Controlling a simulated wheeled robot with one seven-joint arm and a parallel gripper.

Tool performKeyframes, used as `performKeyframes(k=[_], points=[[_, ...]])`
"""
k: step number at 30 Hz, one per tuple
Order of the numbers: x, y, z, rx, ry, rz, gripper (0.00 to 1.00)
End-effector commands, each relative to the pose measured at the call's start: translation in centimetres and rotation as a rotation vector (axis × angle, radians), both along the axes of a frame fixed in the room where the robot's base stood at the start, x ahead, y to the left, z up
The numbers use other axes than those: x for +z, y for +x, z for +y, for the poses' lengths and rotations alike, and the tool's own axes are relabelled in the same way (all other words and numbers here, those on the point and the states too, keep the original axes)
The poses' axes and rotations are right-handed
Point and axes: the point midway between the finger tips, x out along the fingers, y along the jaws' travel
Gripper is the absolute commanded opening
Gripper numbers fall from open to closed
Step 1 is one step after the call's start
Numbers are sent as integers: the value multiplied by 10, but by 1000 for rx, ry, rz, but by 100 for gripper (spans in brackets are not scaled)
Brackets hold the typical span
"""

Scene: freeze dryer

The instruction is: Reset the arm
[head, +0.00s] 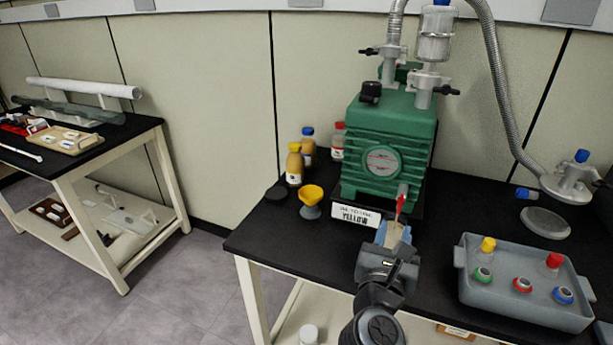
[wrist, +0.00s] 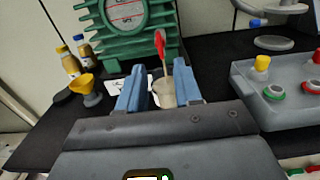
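My gripper (head: 394,232) is in front of the green pump, above the front part of the black bench. In the wrist view its two blue fingers (wrist: 160,78) are spread apart. A small beige cup (wrist: 166,93) shows between the fingers, with a red-tipped stick (wrist: 161,47) standing in it. The red tip (head: 400,204) also shows in the head view. The cup looks to stand beyond the fingertips; its base is hidden, and I cannot tell whether a finger touches it.
The green pump (head: 391,135) stands behind my gripper, with a white label plate (head: 355,216) at its foot. A yellow funnel (head: 311,195) and bottles (head: 294,165) are to the left. A grey tray (head: 500,297) with colored caps is close on the right. A hose (head: 500,90) arches above.

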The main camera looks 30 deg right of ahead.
Motion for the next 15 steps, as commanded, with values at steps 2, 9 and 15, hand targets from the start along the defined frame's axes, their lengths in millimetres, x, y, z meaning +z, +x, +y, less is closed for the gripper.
performKeyframes(k=[2, 9, 15], points=[[0, 0, 0, 0, 0, 0, 34], [-1, -21, 5, 16, -116, 79, 34], [9, -83, 30, 76, -546, 359, 34]])
